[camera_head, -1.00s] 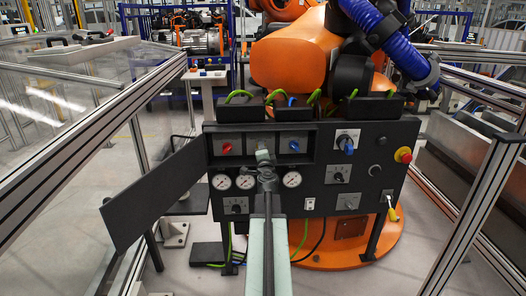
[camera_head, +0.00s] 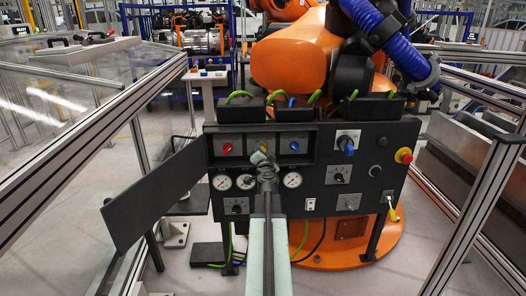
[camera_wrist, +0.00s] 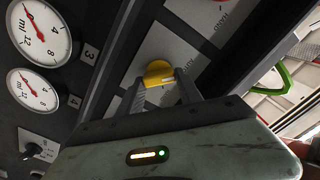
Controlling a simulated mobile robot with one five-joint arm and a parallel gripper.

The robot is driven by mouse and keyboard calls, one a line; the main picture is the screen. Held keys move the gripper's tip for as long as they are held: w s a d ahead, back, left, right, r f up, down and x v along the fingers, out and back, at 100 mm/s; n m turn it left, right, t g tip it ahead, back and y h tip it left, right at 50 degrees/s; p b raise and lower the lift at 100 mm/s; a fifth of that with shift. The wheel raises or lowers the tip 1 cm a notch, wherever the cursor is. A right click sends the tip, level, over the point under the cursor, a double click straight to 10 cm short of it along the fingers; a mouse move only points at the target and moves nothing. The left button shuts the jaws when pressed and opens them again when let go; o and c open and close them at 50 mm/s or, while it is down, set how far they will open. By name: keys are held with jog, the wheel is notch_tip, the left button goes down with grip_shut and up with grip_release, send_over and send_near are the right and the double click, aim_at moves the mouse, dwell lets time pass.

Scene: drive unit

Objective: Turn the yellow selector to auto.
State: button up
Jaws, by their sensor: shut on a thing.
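The yellow selector (camera_wrist: 158,71) is a round knob on a light plate in the recessed bay of the dark control panel. A pale mark on its face points toward the right in the wrist view. My gripper (camera_wrist: 164,87) is shut on it, with one finger on each side. In the head view my gripper (camera_head: 262,160) is at the middle of the bay and hides most of the yellow selector (camera_head: 263,147). The plate's lettering is too unclear to tell which position the selector points to.
A red selector (camera_head: 227,148) is to the left and a blue selector (camera_head: 295,146) to the right in the same bay. Round gauges (camera_head: 292,180) sit below. An open dark door (camera_head: 150,195) sticks out at left. A red emergency button (camera_head: 404,155) is at right.

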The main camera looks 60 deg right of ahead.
dwell(0.3)
jog(key=o, duration=1.4)
jog(key=shift+a, duration=0.1)
